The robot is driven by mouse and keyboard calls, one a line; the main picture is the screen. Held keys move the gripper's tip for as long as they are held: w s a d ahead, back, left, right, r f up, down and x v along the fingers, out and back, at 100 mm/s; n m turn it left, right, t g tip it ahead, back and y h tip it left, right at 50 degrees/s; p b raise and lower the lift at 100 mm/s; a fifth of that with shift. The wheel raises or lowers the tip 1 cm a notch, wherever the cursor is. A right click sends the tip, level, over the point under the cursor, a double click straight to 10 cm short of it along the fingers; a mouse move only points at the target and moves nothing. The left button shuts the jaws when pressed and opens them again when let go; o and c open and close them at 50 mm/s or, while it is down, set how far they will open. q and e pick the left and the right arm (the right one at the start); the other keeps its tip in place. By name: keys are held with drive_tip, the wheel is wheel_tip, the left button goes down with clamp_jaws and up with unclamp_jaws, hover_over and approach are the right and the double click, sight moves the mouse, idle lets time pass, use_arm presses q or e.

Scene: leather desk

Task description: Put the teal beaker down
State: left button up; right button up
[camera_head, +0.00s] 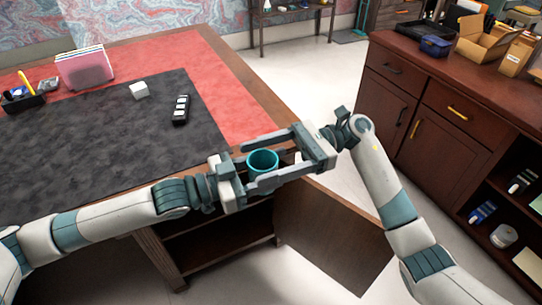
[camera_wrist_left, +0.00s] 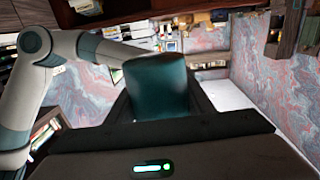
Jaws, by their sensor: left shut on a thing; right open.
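The teal beaker (camera_head: 262,161) is in the head view, its open rim facing up, near the desk's front edge. My left gripper (camera_head: 272,164) is shut on it, reaching in from the left. In the left wrist view the beaker (camera_wrist_left: 157,88) sits between the dark fingers of my left gripper (camera_wrist_left: 160,105). My right gripper (camera_head: 250,167) comes in from the right and is open, with one finger on each side of the beaker. I cannot tell whether they touch it. The beaker's lower part is hidden in the head view.
The desk (camera_head: 272,107) carries a black mat (camera_head: 110,135) with a white cube (camera_head: 139,90) and a dark remote-like object (camera_head: 181,110). The mat's middle is clear. Below the grippers, a cabinet door (camera_head: 330,240) stands open. A brown cabinet (camera_head: 440,110) is at the right.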

sight(250, 175)
drive_tip(key=shift+c, duration=0.4)
drive_tip(key=c, duration=1)
use_arm(q)
drive_tip(key=o, duration=1.3)
drive_tip(key=shift+c, duration=0.2)
use_arm(e)
drive_tip(key=shift+c, duration=0.9)
use_arm(q)
drive_tip(key=shift+a, duration=0.1)
drive_tip(key=v, duration=1.1)
drive_tip(key=shift+s+a, duration=0.2)
drive_tip(key=shift+a, duration=0.15)
